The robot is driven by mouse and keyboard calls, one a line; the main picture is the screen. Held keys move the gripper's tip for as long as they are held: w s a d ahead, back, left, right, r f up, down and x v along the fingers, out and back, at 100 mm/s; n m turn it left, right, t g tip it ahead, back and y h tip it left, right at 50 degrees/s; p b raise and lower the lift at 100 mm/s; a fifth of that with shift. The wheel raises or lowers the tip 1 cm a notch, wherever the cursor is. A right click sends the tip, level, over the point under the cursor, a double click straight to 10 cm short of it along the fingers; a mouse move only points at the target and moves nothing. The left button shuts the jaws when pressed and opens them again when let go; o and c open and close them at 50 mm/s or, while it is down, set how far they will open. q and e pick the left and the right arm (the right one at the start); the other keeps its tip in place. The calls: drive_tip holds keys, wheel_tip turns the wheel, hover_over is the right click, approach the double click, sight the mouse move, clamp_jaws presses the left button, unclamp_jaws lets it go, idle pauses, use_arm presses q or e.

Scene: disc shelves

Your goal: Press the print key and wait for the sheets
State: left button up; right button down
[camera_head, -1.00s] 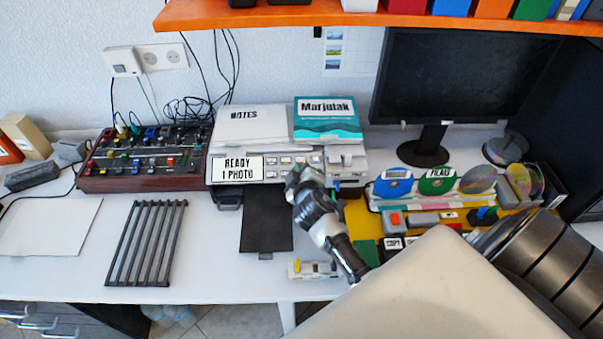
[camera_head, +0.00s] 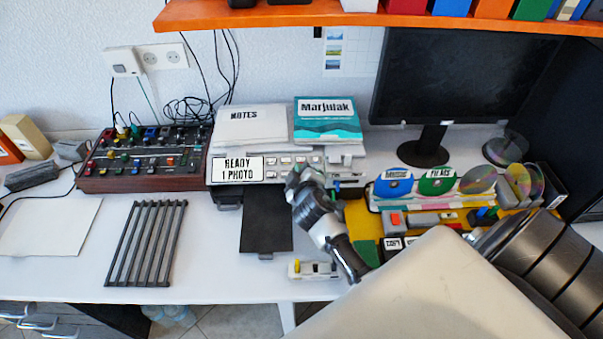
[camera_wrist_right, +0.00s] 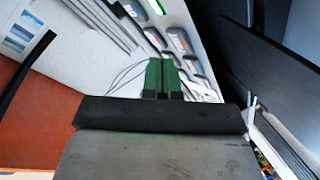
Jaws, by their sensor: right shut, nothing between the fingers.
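The white printer (camera_head: 276,181) stands against the wall at the back of the desk. Its sign (camera_head: 236,168) reads "READY 1 PHOTO", and a row of keys (camera_head: 272,161) runs to the right of the sign. My right gripper (camera_head: 296,176) is shut and empty at the right part of the key panel and hides some keys. In the right wrist view its green fingertips (camera_wrist_right: 161,64) are together, with several grey keys (camera_wrist_right: 179,40) beyond and one green-lit key (camera_wrist_right: 156,6) at the top edge. I cannot tell whether they touch a key. The black output tray (camera_head: 266,222) is bare. My left gripper is not in view.
A notes pad (camera_head: 250,128) and a teal book (camera_head: 327,122) lie on the printer. A control box (camera_head: 143,162) and a dark rack (camera_head: 146,243) are at left. Disc holders (camera_head: 437,182) stand at right. A small white object (camera_head: 313,270) lies at the front edge.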

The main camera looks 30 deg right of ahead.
drive_tip(key=shift+f, duration=0.1)
idle(0.4)
drive_tip(key=shift+w+d+f+b, duration=0.15)
drive_tip(key=shift+w+f+b, duration=0.05)
drive_tip(key=shift+f+b, duration=0.1)
drive_tip(key=shift+w+d+f+b, duration=0.1)
drive_tip(key=shift+w+f+b, duration=0.05)
drive_tip(key=shift+f+b, duration=0.2)
idle(0.7)
drive_tip(key=shift+r, duration=0.1)
drive_tip(key=shift+s+a+r+p, duration=0.2)
drive_tip(key=shift+s+r+p, duration=0.2)
drive_tip(key=shift+r+p, duration=0.35)
